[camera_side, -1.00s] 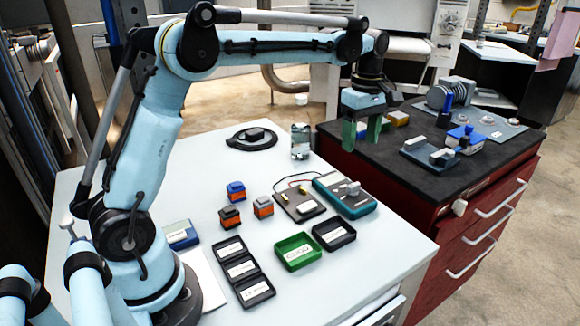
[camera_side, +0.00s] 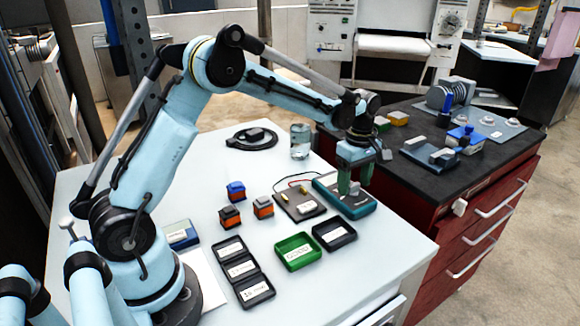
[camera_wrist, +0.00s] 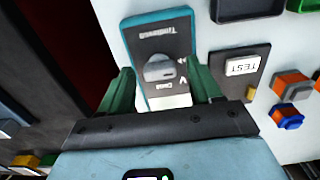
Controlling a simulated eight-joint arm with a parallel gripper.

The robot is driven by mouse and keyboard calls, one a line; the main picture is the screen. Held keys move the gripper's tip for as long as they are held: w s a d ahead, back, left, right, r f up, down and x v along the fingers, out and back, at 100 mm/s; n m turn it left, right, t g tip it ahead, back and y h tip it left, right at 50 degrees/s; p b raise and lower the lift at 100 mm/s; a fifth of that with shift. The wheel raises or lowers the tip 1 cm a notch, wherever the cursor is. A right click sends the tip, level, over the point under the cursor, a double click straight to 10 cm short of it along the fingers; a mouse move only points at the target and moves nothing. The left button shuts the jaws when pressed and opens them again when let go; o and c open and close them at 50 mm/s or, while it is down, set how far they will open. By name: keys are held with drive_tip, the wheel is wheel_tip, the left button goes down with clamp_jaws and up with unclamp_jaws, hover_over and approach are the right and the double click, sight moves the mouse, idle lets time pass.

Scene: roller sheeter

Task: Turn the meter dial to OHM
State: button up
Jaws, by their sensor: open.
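The teal meter (camera_side: 333,198) lies on the white table near its right edge. In the wrist view the meter (camera_wrist: 179,22) shows a grey dial knob (camera_wrist: 159,68) with labels around it, seen upside down; a "V" is legible, and I cannot make out an OHM mark. My gripper (camera_side: 354,183) is over the meter with green fingers pointing down. In the wrist view my gripper (camera_wrist: 162,88) is open, one finger on each side of the knob, with gaps to it. I cannot tell the exact height of the fingertips. In the side view the fingers partly hide the knob.
Beside the meter is a dark test pad (camera_side: 300,206) with wires. Several small blocks (camera_side: 236,190), a green tray (camera_side: 297,252) and black trays (camera_side: 334,234) lie nearby. A glass jar (camera_side: 300,141) stands behind. The dark-topped red cabinet (camera_side: 400,180) adjoins on the right.

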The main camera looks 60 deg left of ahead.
drive_tip(key=shift+c, duration=0.2)
drive_tip(key=c, duration=1)
drive_tip(key=m, duration=0.4)
drive_tip(key=shift+m, duration=0.4)
drive_tip(key=m, duration=0.4)
drive_tip(key=shift+m, duration=0.3)
drive_tip(key=m, duration=0.4)
drive_tip(key=shift+m, duration=2.3)
